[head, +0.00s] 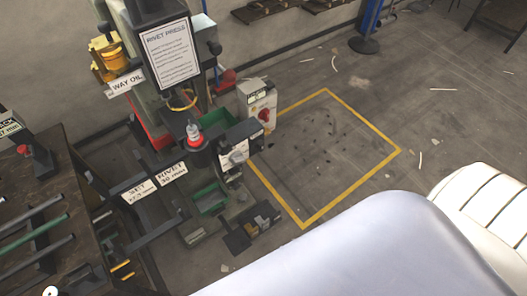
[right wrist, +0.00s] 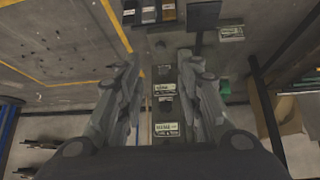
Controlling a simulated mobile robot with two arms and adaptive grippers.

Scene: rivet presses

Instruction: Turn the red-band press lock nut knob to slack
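A rivet press stands at the upper left of the head view, with a white sign (head: 169,53) on its dark head. A small part with a red-orange band (head: 194,134) stands below the sign on the press. I cannot tell which part is the lock nut knob. My right gripper (right wrist: 158,62) shows in the right wrist view, open, its two fingers apart. Behind the gap between them is a dark upright part with pale labels (right wrist: 166,127). My left gripper is not in view.
A grey control box (head: 257,104) with a red button stands right of the press. A rack with rods (head: 38,226) is at the left.

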